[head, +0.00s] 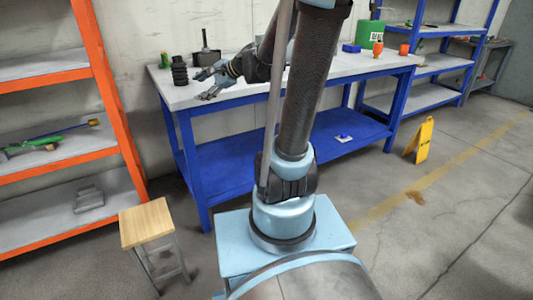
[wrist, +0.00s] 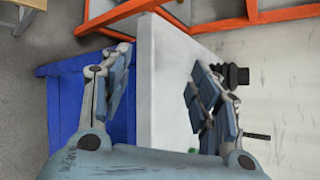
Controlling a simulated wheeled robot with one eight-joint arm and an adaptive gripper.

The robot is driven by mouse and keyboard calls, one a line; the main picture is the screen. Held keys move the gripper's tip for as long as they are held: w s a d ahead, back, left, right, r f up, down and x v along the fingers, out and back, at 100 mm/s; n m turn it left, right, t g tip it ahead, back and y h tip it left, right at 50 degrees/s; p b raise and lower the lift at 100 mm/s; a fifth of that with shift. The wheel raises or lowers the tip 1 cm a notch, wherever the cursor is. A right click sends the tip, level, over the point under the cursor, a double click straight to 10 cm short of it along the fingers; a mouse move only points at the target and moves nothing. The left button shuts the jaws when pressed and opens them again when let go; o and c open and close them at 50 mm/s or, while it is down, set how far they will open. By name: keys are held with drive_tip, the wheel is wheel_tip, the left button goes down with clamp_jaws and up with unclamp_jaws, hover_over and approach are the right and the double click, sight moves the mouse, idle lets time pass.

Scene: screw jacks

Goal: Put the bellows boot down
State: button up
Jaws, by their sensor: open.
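The black, ribbed bellows boot (head: 179,70) stands upright on the white top of the blue workbench (head: 228,95), near its left end. In the wrist view the boot (wrist: 238,75) shows beyond the right finger, which partly covers it. My gripper (head: 203,85) is open and empty, with its fingers to the right of the boot in the head view and apart from it. In the wrist view my gripper (wrist: 160,68) has its fingers spread, with bare bench top between them.
A dark screw jack (head: 205,54) stands behind the boot near the wall. A green canister (head: 370,35) and orange items are farther right on the bench. An orange shelf rack (head: 108,75) stands left of the bench, with a wooden stool (head: 146,222) in front.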

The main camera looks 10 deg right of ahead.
drive_tip(key=s+d+f+n+g+h, duration=0.1)
drive_tip(key=s+d+f+n+h, duration=0.2)
drive_tip(key=s, duration=0.6)
drive_tip(key=s+d+f+n+g+h, duration=0.2)
drive_tip(key=s+d+f+n, duration=0.4)
drive_tip(key=s+d, duration=0.3)
drive_tip(key=s+d+f+n+g+h, duration=0.2)
drive_tip(key=s+d+f+n+h, duration=0.2)
drive_tip(key=s, duration=0.5)
wheel_tip(320, 180, down, 2)
drive_tip(key=shift+d+f+n+h, duration=0.1)
drive_tip(key=shift+d+n+h, duration=0.4)
drive_tip(key=shift+d, duration=0.6)
